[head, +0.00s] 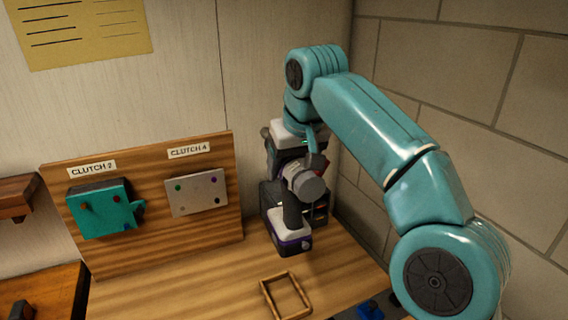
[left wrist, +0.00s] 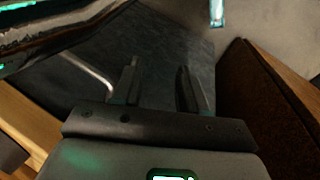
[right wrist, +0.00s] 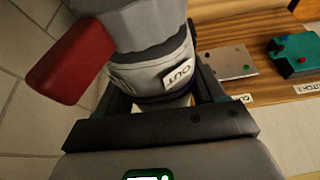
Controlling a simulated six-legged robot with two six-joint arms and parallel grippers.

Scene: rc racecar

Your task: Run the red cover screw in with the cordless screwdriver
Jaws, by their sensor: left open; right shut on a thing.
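The cordless screwdriver (head: 293,212) is upright in the head view, with a grey round head, black grip and white-purple base. My right gripper (right wrist: 162,92) is shut on a grey body marked OUT (right wrist: 150,50), apparently the screwdriver, with a red part beside it. The tool is to the right of the clutch board and apart from it. The teal CLUTCH 2 cover (head: 100,222) and pale CLUTCH 4 plate (head: 197,194) carry small coloured screws. A red screw (right wrist: 301,60) shows on the teal cover. My left gripper (left wrist: 158,82) is open and empty, outside the head view.
The wooden board (head: 150,254) stands upright on the bench against the wall. A small empty wooden frame (head: 284,296) lies in front. A blue piece (head: 370,310) is at the front right. A brick wall (head: 500,90) bounds the right. The bench before the board is clear.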

